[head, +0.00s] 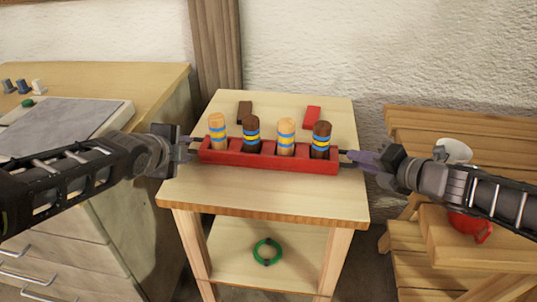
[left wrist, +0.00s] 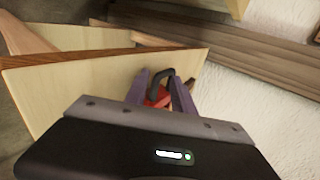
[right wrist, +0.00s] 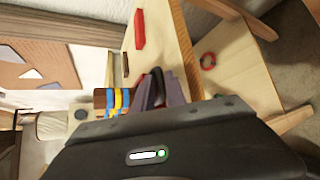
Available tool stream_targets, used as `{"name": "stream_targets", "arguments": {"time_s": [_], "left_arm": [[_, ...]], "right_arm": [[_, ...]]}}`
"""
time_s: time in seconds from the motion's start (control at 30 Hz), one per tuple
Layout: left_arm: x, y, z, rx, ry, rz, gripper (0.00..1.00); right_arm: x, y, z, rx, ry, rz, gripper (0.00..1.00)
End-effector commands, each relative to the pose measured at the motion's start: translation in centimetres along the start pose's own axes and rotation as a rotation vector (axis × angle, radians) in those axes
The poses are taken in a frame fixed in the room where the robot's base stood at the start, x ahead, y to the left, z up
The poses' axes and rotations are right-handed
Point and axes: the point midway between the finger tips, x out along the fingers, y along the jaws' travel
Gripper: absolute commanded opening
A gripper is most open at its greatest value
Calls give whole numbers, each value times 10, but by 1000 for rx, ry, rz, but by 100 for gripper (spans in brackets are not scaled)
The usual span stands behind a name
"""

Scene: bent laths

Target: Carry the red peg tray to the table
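The red peg tray (head: 268,158) rests level on a small pale wooden stand (head: 260,196). Several upright pegs stand in it, light and dark brown, with blue and yellow bands. My left gripper (head: 192,146) is at the tray's left end. In the left wrist view its fingers stand apart on either side of a dark handle (left wrist: 163,76). My right gripper (head: 350,158) is at the right end. In the right wrist view its fingers stand apart around the other handle (right wrist: 154,90). Finger contact with the handles is not clear.
A dark brown block (head: 244,111) and a red block (head: 312,117) lie behind the tray. A green ring (head: 267,252) lies on the lower shelf. A drawer cabinet (head: 150,82) stands left. Slatted wooden furniture (head: 440,125) at right holds a white cup (head: 455,150) and a red item (head: 470,227).

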Motion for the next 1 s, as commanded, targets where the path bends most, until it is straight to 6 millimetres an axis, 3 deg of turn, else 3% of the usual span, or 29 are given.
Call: {"name": "stream_targets", "arguments": {"time_s": [0.27, 0.43, 0.63, 1.0], "left_arm": [[1, 0, 0, 0, 0, 0, 29], [1, 0, 0, 0, 0, 0, 15], [1, 0, 0, 0, 0, 1, 0], [1, 1, 0, -1, -1, 3, 0]], "right_arm": [[1, 0, 0, 0, 0, 0, 15], [1, 0, 0, 0, 0, 0, 1], [1, -1, 0, 0, 0, -1, 0], [1, -1, 0, 1, 0, -2, 0]]}}
